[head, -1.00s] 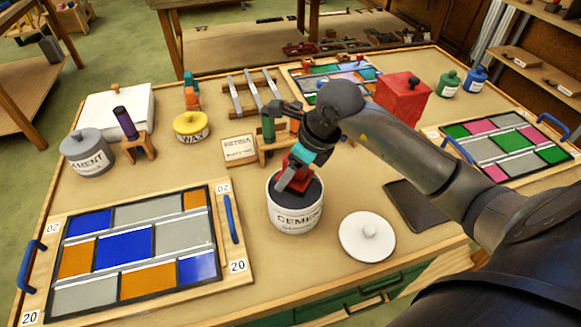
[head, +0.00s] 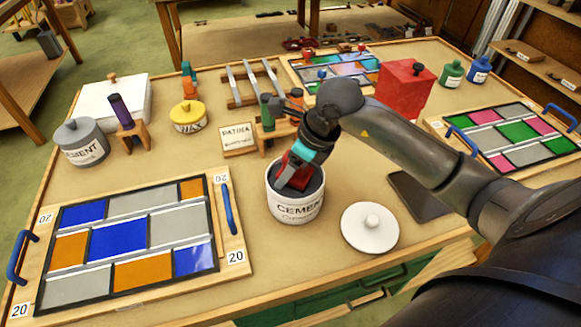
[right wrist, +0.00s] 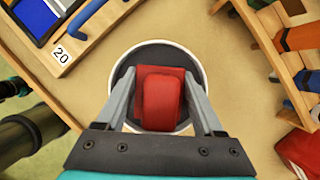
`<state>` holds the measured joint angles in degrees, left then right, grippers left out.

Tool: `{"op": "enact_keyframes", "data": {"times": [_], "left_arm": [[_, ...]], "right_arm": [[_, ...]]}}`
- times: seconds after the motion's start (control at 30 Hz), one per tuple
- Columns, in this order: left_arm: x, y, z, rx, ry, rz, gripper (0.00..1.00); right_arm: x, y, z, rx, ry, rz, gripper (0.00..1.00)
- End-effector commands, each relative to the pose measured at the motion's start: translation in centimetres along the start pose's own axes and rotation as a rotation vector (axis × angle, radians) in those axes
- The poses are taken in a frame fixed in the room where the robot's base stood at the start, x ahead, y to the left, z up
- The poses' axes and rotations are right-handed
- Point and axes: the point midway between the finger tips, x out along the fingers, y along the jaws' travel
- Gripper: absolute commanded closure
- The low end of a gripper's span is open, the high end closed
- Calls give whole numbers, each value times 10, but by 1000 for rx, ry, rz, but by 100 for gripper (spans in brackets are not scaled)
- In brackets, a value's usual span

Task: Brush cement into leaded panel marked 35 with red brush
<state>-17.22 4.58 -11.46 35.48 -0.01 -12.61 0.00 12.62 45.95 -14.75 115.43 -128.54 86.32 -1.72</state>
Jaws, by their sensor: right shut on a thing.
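My right gripper (head: 297,172) is shut on the red brush (right wrist: 160,98). The brush's lower end is inside the open white cement pot (head: 294,208), over its dark contents; the bristles are hidden. The pot's rim also shows around the brush in the right wrist view (right wrist: 196,65). The pot's white lid (head: 370,230) lies on the table to its right. A panel marked 20 (head: 238,257) lies at the left. A green and pink panel (head: 505,135) lies at the right, and another panel (head: 335,70) at the back; I cannot read their numbers.
A grey cement tin (head: 82,143), a purple-handled brush in a stand (head: 122,108), a yellow wax tin (head: 188,117) and a patina box (head: 238,138) stand behind. A red box (head: 404,88) and a dark flat pad (head: 418,195) are under or near my right arm. Bare tabletop lies between panel 20 and the pot.

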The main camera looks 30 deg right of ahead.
Motion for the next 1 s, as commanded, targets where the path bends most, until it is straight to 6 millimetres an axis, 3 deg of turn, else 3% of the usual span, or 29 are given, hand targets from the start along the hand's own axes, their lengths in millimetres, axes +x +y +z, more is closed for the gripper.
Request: {"op": "enact_keyframes", "data": {"times": [0.57,1.0], "left_arm": [[-1,0,0,0,0,0,50],[-21,0,-2,0,1,0,50]], "right_arm": [[-1,0,0,0,-1,0,75],[-26,0,11,-2,-1,-1,75]]}}
